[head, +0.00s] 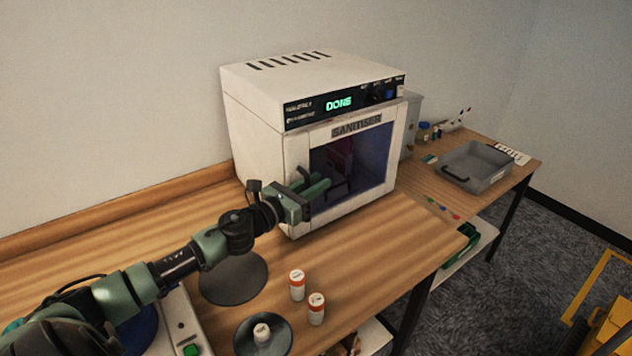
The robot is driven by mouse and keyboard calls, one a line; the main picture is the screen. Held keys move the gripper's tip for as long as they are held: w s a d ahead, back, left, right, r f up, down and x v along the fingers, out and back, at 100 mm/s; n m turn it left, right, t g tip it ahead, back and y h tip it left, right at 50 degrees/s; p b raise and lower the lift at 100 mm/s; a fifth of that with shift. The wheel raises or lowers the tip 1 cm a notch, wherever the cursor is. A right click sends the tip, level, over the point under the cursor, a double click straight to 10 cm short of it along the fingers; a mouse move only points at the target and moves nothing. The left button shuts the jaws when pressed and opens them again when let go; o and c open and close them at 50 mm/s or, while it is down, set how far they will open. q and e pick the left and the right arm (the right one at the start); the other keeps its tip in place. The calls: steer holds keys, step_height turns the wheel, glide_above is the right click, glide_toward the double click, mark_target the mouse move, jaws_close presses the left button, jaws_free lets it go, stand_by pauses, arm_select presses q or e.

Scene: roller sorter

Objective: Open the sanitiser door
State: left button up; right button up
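The white sanitiser (262,112) stands on the wooden bench against the wall, and its display reads DONE. Its door (349,203), with a dark window, looks shut. A dark upright handle (304,172) is at the door's left edge, partly hidden by my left gripper. My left gripper (318,188) is at that handle, its green fingers reaching across it in front of the door. The fingers lie close together, and I cannot tell whether they are closed on the handle. My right gripper is not in view.
Two orange-and-white vials (297,285) stand on the bench in front of the sanitiser. A white-capped item (262,333) sits on a dark round disc (245,345). A grey tray (477,167) lies at the right. Bench in front of the door is mostly clear.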

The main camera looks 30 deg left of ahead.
arm_select(q)
steer(key=shift+f, duration=0.1)
jaws_close()
stand_by(1.4)
